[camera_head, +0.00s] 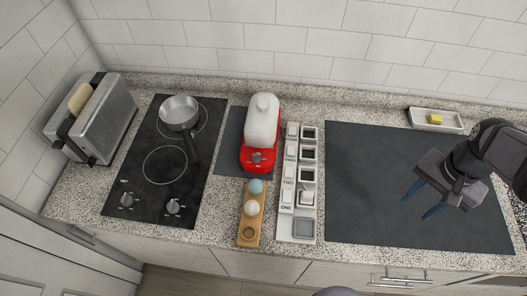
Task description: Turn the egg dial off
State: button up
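The egg cooker (262,122) is red with a white domed lid and stands on a small dark mat (231,150) near the middle of the counter. Its dial (257,157) is on the red front, facing the front edge; the dial's setting is too small to read. My gripper (423,201) is over the large dark mat (370,160), well to the right of the egg cooker. Its two blue fingertips are apart with nothing between them. It touches neither the cooker nor the dial.
A wooden egg holder (241,234) with eggs stands in front of the cooker. A white labelled rack (287,225) stands between the cooker and the large mat. Left are a cooktop (135,180) with a pan (179,112) and a toaster (104,121).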

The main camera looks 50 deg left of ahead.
jog(key=a, duration=1.5)
jog(key=n, duration=0.1)
send_over(256, 154)
notch_tip(256, 154, down, 3)
jog(key=shift+f, duration=0.1)
jog(key=shift+f+p, duration=1.5)
jog(key=shift+f, duration=2.15)
jog(key=shift+d, duration=0.1)
grip_shut()
